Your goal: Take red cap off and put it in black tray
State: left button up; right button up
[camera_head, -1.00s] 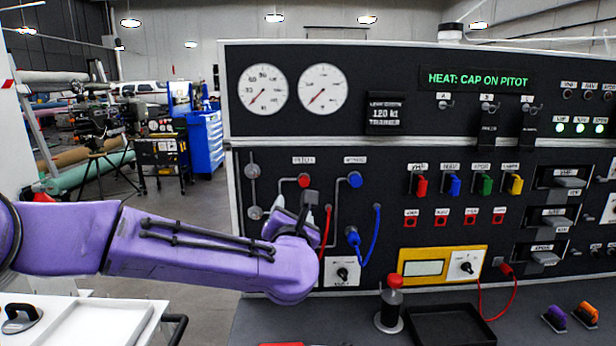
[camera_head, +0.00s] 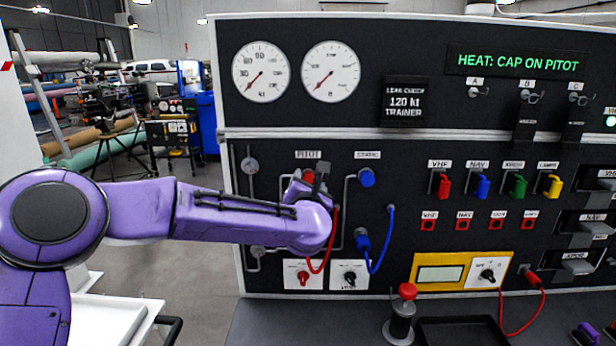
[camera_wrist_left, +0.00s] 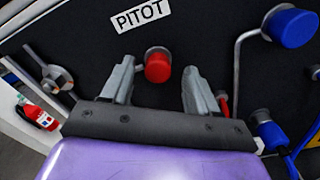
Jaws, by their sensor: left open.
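The red cap (camera_wrist_left: 157,67) sits on a bent metal pitot tube under the PITOT label, on the black panel. In the left wrist view it lies between the two fingers of my open left gripper (camera_wrist_left: 160,84), nearer the left finger, with a wider gap to the right one. In the head view my left gripper (camera_head: 314,184) is at the cap (camera_head: 308,175) and hides part of it. Contact cannot be told. The black tray (camera_head: 462,320) lies on the bench at the bottom of the head view, cut off by the edge. My right gripper is not seen.
A blue cap (camera_head: 367,177) on the STATIC tube is right of the red one. Red and blue hoses (camera_head: 391,235) hang below. A red-topped bottle (camera_head: 401,320) stands left of the tray. A yellow-framed meter (camera_head: 440,273) is above the tray.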

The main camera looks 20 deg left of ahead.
pick_arm(q)
jog(key=shift+w+a, duration=0.25)
jog(key=shift+w, duration=0.45)
jog(key=shift+r, duration=0.15)
jog(key=shift+b, duration=0.35)
grip_shut()
